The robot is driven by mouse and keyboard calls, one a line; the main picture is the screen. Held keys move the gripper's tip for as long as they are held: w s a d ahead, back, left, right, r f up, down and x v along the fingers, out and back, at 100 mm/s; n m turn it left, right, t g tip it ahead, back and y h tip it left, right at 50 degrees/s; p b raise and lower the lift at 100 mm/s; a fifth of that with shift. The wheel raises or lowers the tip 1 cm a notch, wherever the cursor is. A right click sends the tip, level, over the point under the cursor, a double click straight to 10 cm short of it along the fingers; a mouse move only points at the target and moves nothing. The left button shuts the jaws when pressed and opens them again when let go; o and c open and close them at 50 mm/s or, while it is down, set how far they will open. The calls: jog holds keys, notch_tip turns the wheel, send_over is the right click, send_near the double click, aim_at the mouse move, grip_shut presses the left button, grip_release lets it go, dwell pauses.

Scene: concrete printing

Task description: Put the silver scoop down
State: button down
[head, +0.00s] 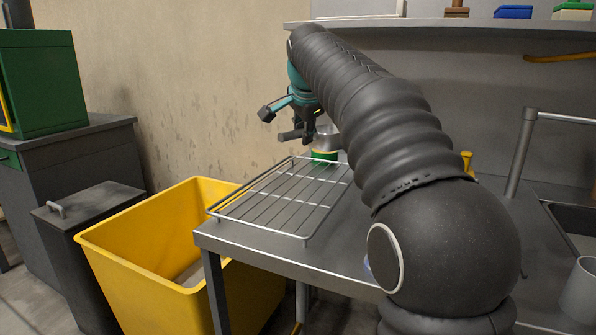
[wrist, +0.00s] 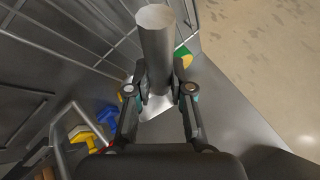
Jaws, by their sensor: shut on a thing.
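The silver scoop (wrist: 157,48) is held in my gripper (wrist: 159,78), its thick grey handle between the two fingers in the wrist view. A bright silver part of it shows lower down between the fingers. In the head view my gripper (head: 306,126) is above the far end of the grey table, by the wire rack. The scoop's darker handle (head: 291,134) points left there, and a silver part shows to the right of the fingers. My gripper is shut on the handle. I cannot tell whether the scoop touches anything below.
A wire rack (head: 285,197) lies on the grey table (head: 335,250). A green and yellow item (head: 325,155) stands close beyond it, under my gripper. A yellow bin (head: 150,265) is left of the table. A shelf (head: 450,23) runs along the back. A grey cup (head: 580,290) is at right.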

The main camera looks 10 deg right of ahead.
jog(key=shift+s+f+b, duration=0.1)
jog(key=shift+f+b, duration=0.6)
jog(key=shift+f, duration=3.1)
jog(key=c, duration=1)
grip_release()
jog(key=shift+f, duration=0.1)
jog(key=shift+c, duration=0.2)
jog(key=p+v, duration=0.1)
jog(key=v, duration=1.1)
jog(key=shift+d, duration=0.1)
